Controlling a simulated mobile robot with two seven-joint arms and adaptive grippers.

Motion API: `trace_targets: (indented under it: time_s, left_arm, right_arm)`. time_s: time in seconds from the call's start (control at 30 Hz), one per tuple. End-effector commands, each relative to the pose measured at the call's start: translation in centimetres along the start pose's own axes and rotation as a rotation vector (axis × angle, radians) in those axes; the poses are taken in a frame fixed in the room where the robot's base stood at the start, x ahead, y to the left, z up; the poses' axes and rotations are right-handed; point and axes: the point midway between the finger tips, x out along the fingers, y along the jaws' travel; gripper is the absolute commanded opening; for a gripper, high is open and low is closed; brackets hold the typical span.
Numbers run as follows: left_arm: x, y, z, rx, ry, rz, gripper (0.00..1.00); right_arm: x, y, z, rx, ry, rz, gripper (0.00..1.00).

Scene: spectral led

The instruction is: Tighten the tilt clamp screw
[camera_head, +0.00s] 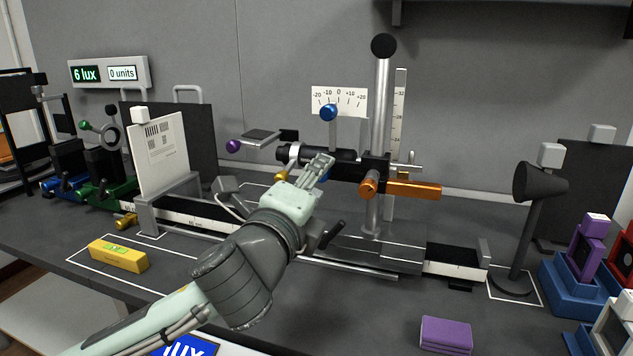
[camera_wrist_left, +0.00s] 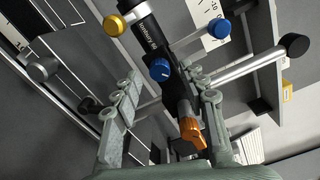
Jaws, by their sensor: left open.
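A black cylinder device (camera_head: 340,161) sits on a grey upright post (camera_head: 381,120). A tilt scale (camera_head: 346,98) with a blue knob (camera_head: 328,112) stands above it. An orange knob (camera_head: 369,186) and orange lever (camera_head: 415,190) are at the post. I cannot tell which of these is the tilt clamp screw. My left gripper (camera_head: 318,168) is in front of the black cylinder, partly covering it. In the left wrist view the left gripper (camera_wrist_left: 170,90) is open and empty, with a blue knob (camera_wrist_left: 160,69) and an orange part (camera_wrist_left: 192,133) in view between its fingers.
A yellow level block (camera_head: 118,255) lies at left. A white card (camera_head: 160,153) stands on the rail. A black lamp (camera_head: 535,185) stands at right, beside purple and blue parts (camera_head: 590,240). A purple block (camera_head: 446,334) lies at the front. The front right tabletop is mostly clear.

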Motion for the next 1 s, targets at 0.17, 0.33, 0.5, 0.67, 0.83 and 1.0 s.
trace_targets:
  time_s: [0.17,0.33,0.5,0.67,0.83,1.0]
  left_arm:
    - [-1.9,0.0,-0.1,-0.001,0.002,0.0,0.43]
    - [-4.9,0.0,0.0,-0.001,0.002,0.0,0.43]
    - [-6.9,0.0,0.0,0.001,0.0,0.0,0.43]
    - [-7.5,0.0,0.0,0.001,0.0,0.0,0.43]
    - [-7.5,0.0,0.0,0.001,0.0,0.0,0.43]
    - [-7.4,0.0,0.0,0.001,0.0,0.0,0.43]
  right_arm:
    - [0.0,0.0,0.0,0.0,-0.001,0.0,0.42]
    - [0.0,0.0,0.0,0.0,0.0,0.0,0.42]
    - [0.0,0.0,-0.1,0.0,0.0,0.0,0.42]
    - [0.0,0.0,-0.1,0.0,0.0,0.0,0.42]
    - [0.1,0.0,-0.1,0.0,0.0,0.0,0.42]
    - [0.1,0.0,-0.1,0.0,0.001,0.0,0.42]
